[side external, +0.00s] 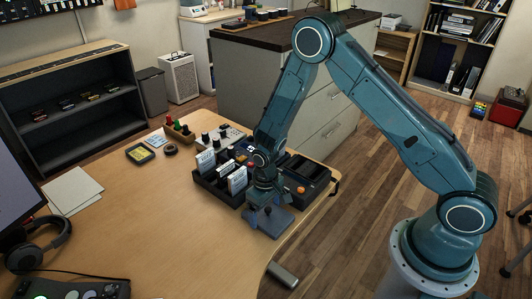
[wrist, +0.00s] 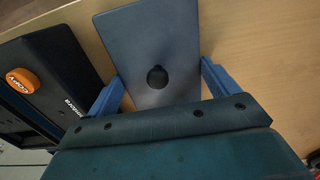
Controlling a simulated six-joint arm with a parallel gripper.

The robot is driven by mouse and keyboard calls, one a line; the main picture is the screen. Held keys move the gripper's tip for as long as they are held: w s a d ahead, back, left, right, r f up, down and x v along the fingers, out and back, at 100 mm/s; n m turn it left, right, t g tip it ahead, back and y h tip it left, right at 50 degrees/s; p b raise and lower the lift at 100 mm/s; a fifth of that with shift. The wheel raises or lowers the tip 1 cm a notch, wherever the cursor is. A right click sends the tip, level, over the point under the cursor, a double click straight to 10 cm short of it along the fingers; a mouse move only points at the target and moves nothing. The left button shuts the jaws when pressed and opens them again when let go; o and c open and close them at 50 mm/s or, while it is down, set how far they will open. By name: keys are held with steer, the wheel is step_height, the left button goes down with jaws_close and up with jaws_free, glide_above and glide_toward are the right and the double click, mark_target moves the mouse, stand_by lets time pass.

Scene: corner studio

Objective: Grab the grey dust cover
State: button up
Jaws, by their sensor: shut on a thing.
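The grey dust cover (side external: 279,223) is a flat blue-grey slab with a dark round knob on top. It is at the front right edge of the desk in the side external view. In the wrist view the cover (wrist: 130,40) fills the top middle, its black knob near the centre. My gripper (side external: 265,200) is over it, pointing down. In the wrist view the two blue fingers of my gripper (wrist: 163,85) are on opposite sides of the cover, shut on it. The cover's near end is hidden behind my gripper body.
A black device with an orange knob (wrist: 22,80) stands close beside the cover, left in the wrist view. A black rack (side external: 208,182) holding white cards is left of my arm. Headphones (side external: 40,243) lie at the far left. The desk (side external: 150,215) is clear in the middle.

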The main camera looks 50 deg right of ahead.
steer(key=shift+r, duration=0.15)
step_height(320, 180, up, 20)
stand_by(0.8)
